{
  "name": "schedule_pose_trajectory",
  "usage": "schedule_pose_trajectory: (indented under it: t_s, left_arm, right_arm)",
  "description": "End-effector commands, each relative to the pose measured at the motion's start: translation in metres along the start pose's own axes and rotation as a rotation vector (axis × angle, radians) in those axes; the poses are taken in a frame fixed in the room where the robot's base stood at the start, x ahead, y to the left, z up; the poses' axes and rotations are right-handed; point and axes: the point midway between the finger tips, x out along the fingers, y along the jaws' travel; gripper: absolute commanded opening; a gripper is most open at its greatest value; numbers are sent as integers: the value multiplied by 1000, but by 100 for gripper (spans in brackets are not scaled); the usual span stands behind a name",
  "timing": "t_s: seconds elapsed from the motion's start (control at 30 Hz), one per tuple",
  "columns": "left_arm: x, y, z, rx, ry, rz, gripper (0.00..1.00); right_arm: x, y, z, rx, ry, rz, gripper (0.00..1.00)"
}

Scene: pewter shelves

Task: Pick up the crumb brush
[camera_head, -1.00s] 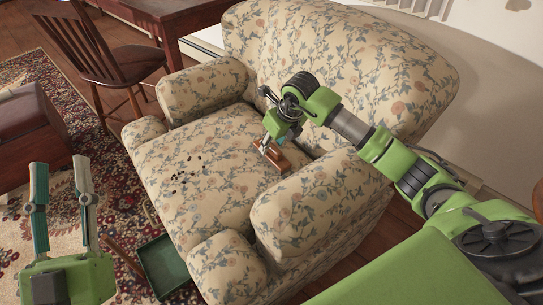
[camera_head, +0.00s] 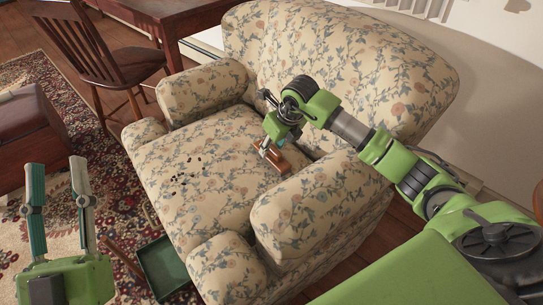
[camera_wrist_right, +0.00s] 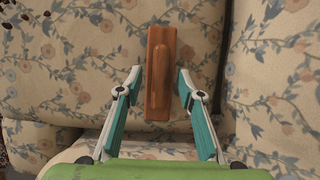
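The crumb brush (camera_head: 274,157) is a brown wooden block with a raised handle. It lies on the armchair seat near the armrest at the right. In the right wrist view the brush (camera_wrist_right: 160,72) points lengthwise away from me, its near end between the fingertips. My right gripper (camera_wrist_right: 156,80) is open, with a finger on each side of the brush and a gap on both sides; in the head view it (camera_head: 268,146) is right above the brush and partly hides it. My left gripper (camera_head: 54,165) is open and empty, at the lower left, far from the brush.
The floral armchair (camera_head: 205,205) has dark crumbs (camera_head: 183,175) on its seat. Its armrest (camera_head: 315,205) rises beside my right arm. A green dustpan-like tray (camera_head: 163,267) is on the floor in front. A wooden chair (camera_head: 95,55) and a table (camera_head: 175,15) stand behind left.

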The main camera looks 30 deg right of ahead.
Motion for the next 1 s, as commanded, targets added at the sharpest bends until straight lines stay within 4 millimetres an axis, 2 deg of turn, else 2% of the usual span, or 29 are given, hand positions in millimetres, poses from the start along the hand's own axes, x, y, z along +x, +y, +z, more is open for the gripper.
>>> schedule_pose_trajectory:
  t_s: [0.13, 0.17, 0.27, 0.3, 0.77, 0.87, 1.0]
  left_arm:
    - [0, 0, 0, -1, 1, 0, 34]
    - [0, 0, 0, -1, 1, 0, 34]
    - [0, 0, 0, -1, 2, 1, 34]
    - [0, 0, -1, -1, 2, 1, 34]
    - [2, 0, 1, -1, -9, 1, 34]
    - [2, -1, 10, 1, -56, -1, 34]
    - [0, -4, 31, 6, -159, -6, 34]
  right_arm:
    - [0, 0, 0, 0, 0, 0, 35]
    - [0, 0, 0, 0, 0, 0, 30]
    - [0, 0, 0, 0, 0, 0, 4]
    - [0, 0, 0, 0, 0, -1, 0]
    - [-4, 0, 2, 0, -1, 0, 0]
    - [-10, 0, 5, -1, -1, -1, 0]
    - [-24, 0, 11, -1, -4, 0, 0]
